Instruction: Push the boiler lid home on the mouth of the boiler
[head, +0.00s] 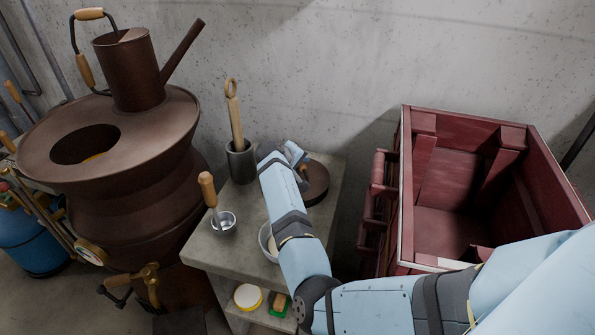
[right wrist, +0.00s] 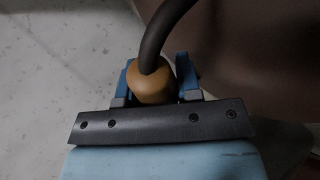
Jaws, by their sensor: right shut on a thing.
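The brown boiler (head: 130,215) stands at the left. Its mouth (head: 75,148) is an open dark hole in the flat top, with a bit of orange showing inside. The boiler lid (head: 315,184), a dark brown round piece, is at the back right of the small table, partly hidden by my right arm. My right gripper (head: 292,154) is over the lid. In the right wrist view its jaws (right wrist: 158,82) are shut on the wooden grip (right wrist: 151,86) of a dark curved handle. I cannot tell whether the lid touches the table. My left gripper is out of view.
A can with spout (head: 127,70) stands on the boiler top. The grey table (head: 205,250) holds a dark pot (head: 241,162) with a wooden-handled tool, a metal cup (head: 223,222) and a white bowl (head: 266,240). A red crate (head: 450,195) stands at the right.

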